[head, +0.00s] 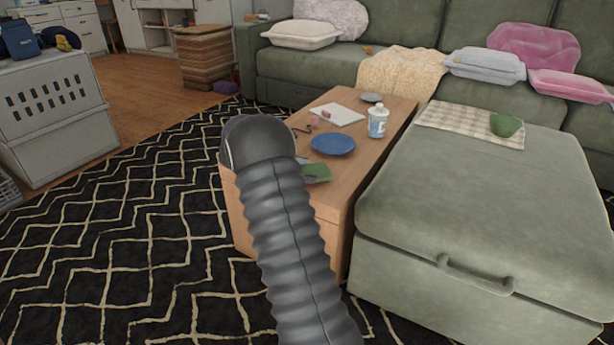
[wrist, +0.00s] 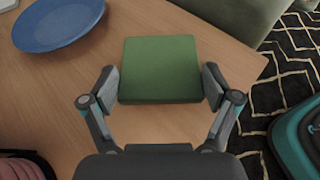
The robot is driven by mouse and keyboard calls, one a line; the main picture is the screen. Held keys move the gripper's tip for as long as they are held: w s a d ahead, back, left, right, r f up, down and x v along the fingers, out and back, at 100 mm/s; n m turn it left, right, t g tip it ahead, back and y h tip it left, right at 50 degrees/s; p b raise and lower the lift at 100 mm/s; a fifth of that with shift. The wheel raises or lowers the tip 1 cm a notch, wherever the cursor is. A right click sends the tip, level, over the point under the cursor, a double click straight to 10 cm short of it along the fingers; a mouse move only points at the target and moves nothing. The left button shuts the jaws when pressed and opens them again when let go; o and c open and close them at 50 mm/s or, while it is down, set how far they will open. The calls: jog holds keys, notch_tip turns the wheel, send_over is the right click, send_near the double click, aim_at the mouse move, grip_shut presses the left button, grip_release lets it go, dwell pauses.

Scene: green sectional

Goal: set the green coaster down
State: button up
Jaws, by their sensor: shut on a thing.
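The green coaster (wrist: 160,66) is a flat square block between the two fingers of my gripper (wrist: 161,88) in the wrist view. The fingers press on its left and right sides. It is over the wooden table (wrist: 90,84) near a corner; I cannot tell whether its underside touches the wood. In the head view part of the coaster (head: 318,172) shows just right of my arm, at the near end of the table (head: 352,165). My arm hides my gripper in that view.
A blue plate (head: 333,144) lies just beyond the coaster. A white bottle (head: 377,122), a white notebook (head: 337,114) and a small grey dish (head: 372,97) are farther along the table. A green ottoman (head: 490,190) with a green bowl (head: 505,125) on a checked cloth stands to the right.

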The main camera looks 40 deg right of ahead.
jog(key=shift+f, duration=0.7)
jog(key=shift+f, duration=0.2)
jog(key=o, duration=0.9)
jog(key=shift+c, duration=0.2)
